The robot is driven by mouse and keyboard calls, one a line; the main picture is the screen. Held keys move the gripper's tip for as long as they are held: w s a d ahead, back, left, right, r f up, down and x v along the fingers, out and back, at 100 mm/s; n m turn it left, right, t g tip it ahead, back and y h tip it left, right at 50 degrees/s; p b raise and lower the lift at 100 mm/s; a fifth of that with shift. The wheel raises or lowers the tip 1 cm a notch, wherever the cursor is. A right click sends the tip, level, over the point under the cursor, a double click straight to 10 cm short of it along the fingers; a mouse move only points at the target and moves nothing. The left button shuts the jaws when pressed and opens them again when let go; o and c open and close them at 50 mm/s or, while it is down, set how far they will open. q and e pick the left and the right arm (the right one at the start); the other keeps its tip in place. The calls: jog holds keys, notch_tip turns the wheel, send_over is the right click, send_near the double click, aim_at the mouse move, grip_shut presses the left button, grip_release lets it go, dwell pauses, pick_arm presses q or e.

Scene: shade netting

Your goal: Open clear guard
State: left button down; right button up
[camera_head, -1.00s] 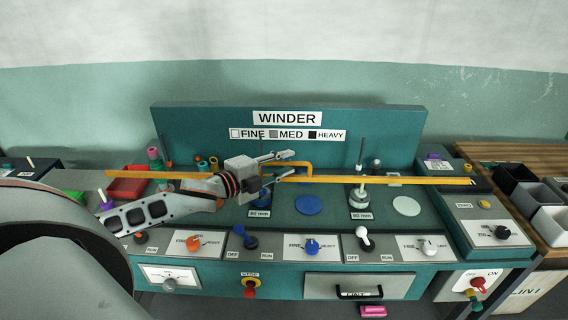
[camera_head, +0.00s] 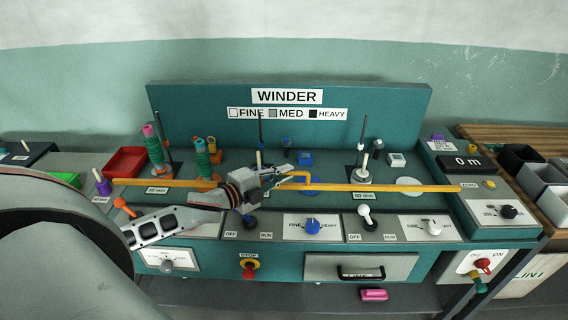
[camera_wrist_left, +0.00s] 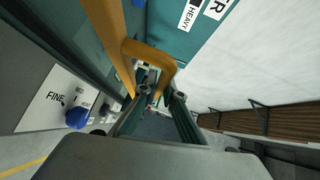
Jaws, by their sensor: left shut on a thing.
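The clear guard shows mainly by its long yellow-orange bar (camera_head: 390,188), which runs across the front of the winder. Its clear panel is hard to make out. A U-shaped orange handle (camera_head: 307,175) stands out from the bar near the middle, and it is large in the left wrist view (camera_wrist_left: 150,50). My left gripper (camera_head: 285,178) reaches in from the left and is shut on this handle. In the left wrist view the two fingertips (camera_wrist_left: 159,94) are at the handle, partly hiding the grip. My right gripper is not in view.
The winder's back panel (camera_head: 380,120) stands behind the bar. Green spools (camera_head: 203,160) stand at the left on the deck. Knobs and switches, including a blue knob (camera_head: 312,226), line the front below the bar. A red tray (camera_head: 125,162) is at left; bins (camera_head: 540,180) are at right.

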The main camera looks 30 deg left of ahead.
pick_arm(q)
jog(key=shift+f, duration=0.25)
jog(key=c, duration=2.1)
grip_release()
jog(key=shift+c, duration=0.2)
jog(key=shift+s, duration=0.1)
jog(key=v, duration=1.2)
jog(key=shift+r, duration=0.2)
